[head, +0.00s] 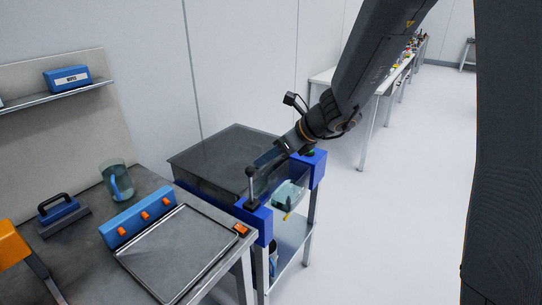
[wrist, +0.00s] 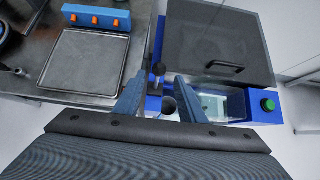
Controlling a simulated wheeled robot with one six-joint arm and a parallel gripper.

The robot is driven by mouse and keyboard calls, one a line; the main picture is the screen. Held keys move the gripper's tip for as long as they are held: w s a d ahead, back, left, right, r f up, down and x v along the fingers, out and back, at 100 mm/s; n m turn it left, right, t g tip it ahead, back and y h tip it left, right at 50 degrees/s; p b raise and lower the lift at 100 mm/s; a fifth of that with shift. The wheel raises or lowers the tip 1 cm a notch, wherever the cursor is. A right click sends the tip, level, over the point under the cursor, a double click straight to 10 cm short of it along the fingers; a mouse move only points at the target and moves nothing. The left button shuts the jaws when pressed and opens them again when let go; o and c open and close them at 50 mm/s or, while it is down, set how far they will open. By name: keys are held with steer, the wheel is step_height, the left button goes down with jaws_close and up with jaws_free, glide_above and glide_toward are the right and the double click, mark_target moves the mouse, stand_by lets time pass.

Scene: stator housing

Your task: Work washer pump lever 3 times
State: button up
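The washer is a blue-framed unit with a dark see-through lid (head: 225,150); the lid (wrist: 218,45) also shows in the wrist view. The pump lever, a thin upright rod with a black ball knob (head: 250,172), stands on the washer's blue front-left corner. In the wrist view its knob (wrist: 159,69) appears between my fingertips. My gripper (head: 262,168) reaches down-left over the washer's front edge. In the wrist view my gripper (wrist: 160,80) has its two fingers wide apart, with nothing clamped. Whether a finger touches the rod, I cannot tell.
A green button (wrist: 268,105) sits on the washer's right corner, by a clear basin (wrist: 215,103). Floor at right is clear.

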mark_target(251, 167)
steer(key=shift+b+x, duration=2.3)
steer(key=shift+x, duration=1.65)
steer(key=shift+c, duration=0.5)
steer(key=c, duration=0.6)
steer(key=s+d+f+b, duration=0.5)
steer(key=s+d, duration=0.1)
steer(key=d, duration=0.2)
steer(key=shift+s+d+f, duration=0.2)
steer(key=shift+s+d, duration=0.1)
steer(key=shift+s, duration=0.05)
steer(key=shift+r, duration=0.1)
steer(key=shift+c, duration=0.2)
